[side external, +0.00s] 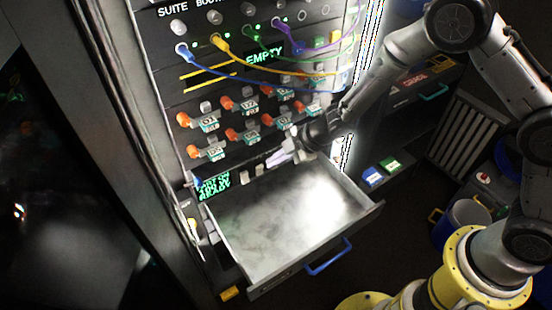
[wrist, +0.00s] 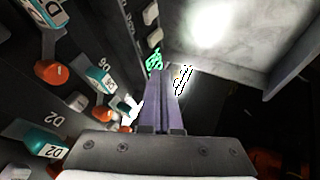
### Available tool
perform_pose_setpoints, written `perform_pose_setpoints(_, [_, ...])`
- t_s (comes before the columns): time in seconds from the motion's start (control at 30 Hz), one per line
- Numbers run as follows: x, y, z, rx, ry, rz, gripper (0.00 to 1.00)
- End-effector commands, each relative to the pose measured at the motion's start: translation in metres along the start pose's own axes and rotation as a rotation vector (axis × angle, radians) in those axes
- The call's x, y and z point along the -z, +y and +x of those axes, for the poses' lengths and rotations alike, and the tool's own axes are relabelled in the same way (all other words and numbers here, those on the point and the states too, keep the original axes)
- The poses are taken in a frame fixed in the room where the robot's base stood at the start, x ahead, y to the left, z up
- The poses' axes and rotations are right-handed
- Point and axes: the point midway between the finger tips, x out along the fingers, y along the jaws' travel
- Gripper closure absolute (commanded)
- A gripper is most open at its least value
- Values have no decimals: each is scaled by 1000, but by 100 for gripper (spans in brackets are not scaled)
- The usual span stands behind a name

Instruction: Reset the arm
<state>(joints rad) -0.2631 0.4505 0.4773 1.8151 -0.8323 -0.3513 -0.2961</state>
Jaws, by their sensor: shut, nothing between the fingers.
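My gripper (side external: 283,157) is at the panel front, just above the back part of the open drawer and below the rows of orange-knobbed switches. In the wrist view my gripper (wrist: 158,90) shows as two purple-grey fingers lying together, with nothing between them. The fingertips point along the panel face toward a small green-lit display. Whether the fingers touch the panel cannot be told.
The drawer (side external: 236,250) is pulled out, empty and lit, with a blue handle (side external: 329,257). Orange switches (side external: 208,152) with teal tags line the panel. Coloured cables (side external: 220,70) hang above.

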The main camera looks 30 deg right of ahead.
Motion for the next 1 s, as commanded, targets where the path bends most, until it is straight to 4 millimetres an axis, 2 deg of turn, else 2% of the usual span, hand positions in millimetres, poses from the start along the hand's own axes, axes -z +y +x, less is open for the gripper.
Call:
perform_pose_setpoints(0.43, [-1, 1, -6, 0, -2, 2, 100])
perform_pose_setpoints(0.57, [3, 20, -19, -41, 8, 3, 100])
perform_pose_setpoints(0.67, [17, 53, -49, -122, 34, -3, 100])
perform_pose_setpoints(0.77, [30, 92, -101, -236, 53, 18, 100])
perform_pose_setpoints(0.8, [32, 106, -126, -285, 49, 39, 100])
perform_pose_setpoints(0.87, [32, 121, -164, -350, 34, 81, 100])
perform_pose_setpoints(0.9, [30, 128, -188, -391, 21, 114, 100])
perform_pose_setpoints(1.0, [22, 137, -249, -481, -15, 216, 100])
